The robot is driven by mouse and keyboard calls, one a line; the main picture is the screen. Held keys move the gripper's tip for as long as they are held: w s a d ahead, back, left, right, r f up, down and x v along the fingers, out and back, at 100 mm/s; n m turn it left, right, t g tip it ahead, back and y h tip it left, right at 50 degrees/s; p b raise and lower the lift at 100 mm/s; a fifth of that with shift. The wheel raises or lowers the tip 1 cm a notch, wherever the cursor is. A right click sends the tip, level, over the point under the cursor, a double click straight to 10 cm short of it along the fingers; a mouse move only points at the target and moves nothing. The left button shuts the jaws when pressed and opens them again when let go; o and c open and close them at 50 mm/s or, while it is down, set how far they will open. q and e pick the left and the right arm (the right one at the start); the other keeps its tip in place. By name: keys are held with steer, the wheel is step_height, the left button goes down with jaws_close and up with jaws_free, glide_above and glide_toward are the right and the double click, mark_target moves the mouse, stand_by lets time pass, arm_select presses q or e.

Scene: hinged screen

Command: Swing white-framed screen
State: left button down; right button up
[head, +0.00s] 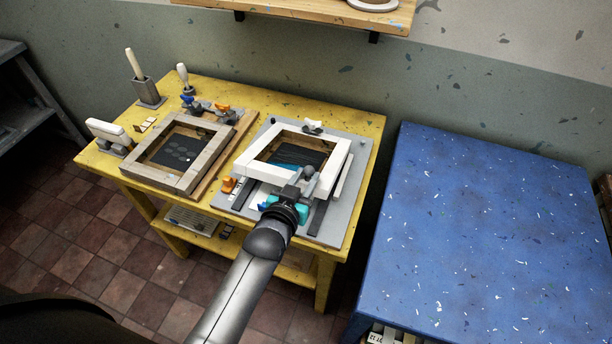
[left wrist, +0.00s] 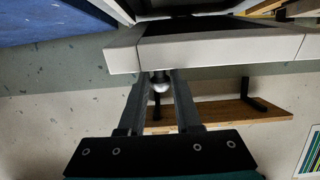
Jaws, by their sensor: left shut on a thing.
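The white-framed screen (head: 336,160) is over a grey base board (head: 328,228) on the right part of the yellow table. Its mesh is dark with a blue-teal patch. My left gripper (head: 303,180) is at the frame's front edge. In the left wrist view the fingers (left wrist: 161,88) are shut on a small round metal knob (left wrist: 160,83) on the edge of the white frame (left wrist: 220,52). The front of the frame seems to stand a little above the board; the exact tilt is hard to tell. My right gripper is out of view.
A wooden-framed screen (head: 203,172) lies to the left on the yellow table (head: 228,89). A pot with a handle (head: 146,90) and a white-topped tool (head: 108,132) stand further left. A blue table (head: 480,220) is at the right. A wooden shelf (head: 290,8) hangs on the wall behind.

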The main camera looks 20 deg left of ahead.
arm_select(q)
steer(key=shift+s+f+b, duration=0.4)
steer(key=shift+f+b, duration=0.3)
steer(key=shift+f, duration=0.45)
steer(key=shift+s+f+b, duration=0.45)
steer(key=shift+f+b, duration=0.3)
steer(key=shift+f, duration=0.45)
steer(key=shift+s+f+b, duration=0.4)
steer(key=shift+f+b, duration=0.3)
steer(key=shift+f, duration=0.45)
steer(key=shift+s+f, duration=0.25)
steer(key=shift+f, duration=0.2)
steer(key=shift+s+f+b, duration=0.15)
steer(key=shift+f+b, duration=0.35)
steer(key=shift+f, duration=0.2)
steer(key=c, duration=0.6)
jaws_free()
steer(key=shift+s, duration=0.1)
steer(key=shift+o, duration=0.2)
steer(key=r+p+v, duration=0.1)
steer(key=v, duration=1.4)
